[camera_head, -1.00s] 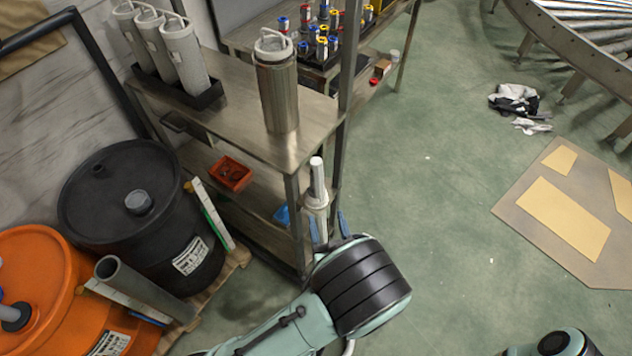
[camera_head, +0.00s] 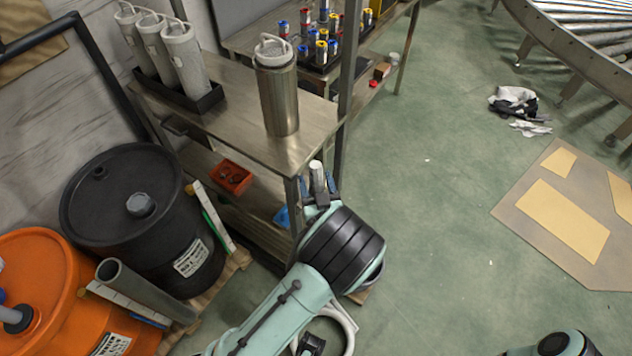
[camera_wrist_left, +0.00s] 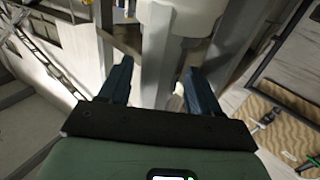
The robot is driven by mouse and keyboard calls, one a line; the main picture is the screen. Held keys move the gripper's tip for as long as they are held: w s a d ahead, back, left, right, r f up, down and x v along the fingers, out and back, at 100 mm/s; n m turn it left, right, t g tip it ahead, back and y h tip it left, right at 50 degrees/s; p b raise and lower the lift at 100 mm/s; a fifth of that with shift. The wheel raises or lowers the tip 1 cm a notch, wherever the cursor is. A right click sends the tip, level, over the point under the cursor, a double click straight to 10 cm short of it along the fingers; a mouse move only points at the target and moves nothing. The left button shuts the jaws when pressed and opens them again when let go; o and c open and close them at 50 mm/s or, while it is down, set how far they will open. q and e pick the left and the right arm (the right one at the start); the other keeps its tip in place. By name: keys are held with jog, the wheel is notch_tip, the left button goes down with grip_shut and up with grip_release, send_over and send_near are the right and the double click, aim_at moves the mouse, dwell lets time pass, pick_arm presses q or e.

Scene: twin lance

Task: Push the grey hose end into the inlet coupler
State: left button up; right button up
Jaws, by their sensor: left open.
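My left gripper (camera_head: 318,186) is open beside the front leg of the steel bench. Its blue fingers stand on either side of a pale upright cylinder (camera_head: 317,174) with a light top, and I cannot tell whether they touch it. The cylinder's lower part is hidden by my wrist. In the left wrist view the gripper (camera_wrist_left: 158,78) is open, with a grey post and a white rounded body beyond the fingers. A pale hose loop (camera_head: 348,322) shows below my left arm. I cannot tell which part is the hose end or the inlet coupler. My right gripper is out of view.
The steel bench (camera_head: 235,110) carries a metal canister (camera_head: 277,98) and several white filter cylinders in a black tray (camera_head: 205,103). A red bin (camera_head: 233,177) sits on its lower shelf. Black (camera_head: 135,235) and orange (camera_head: 45,290) drums stand left.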

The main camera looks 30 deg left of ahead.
pick_arm(q)
jog(key=shift+w, duration=0.1)
jog(key=c, duration=1.1)
grip_shut()
jog(key=shift+r, duration=0.15)
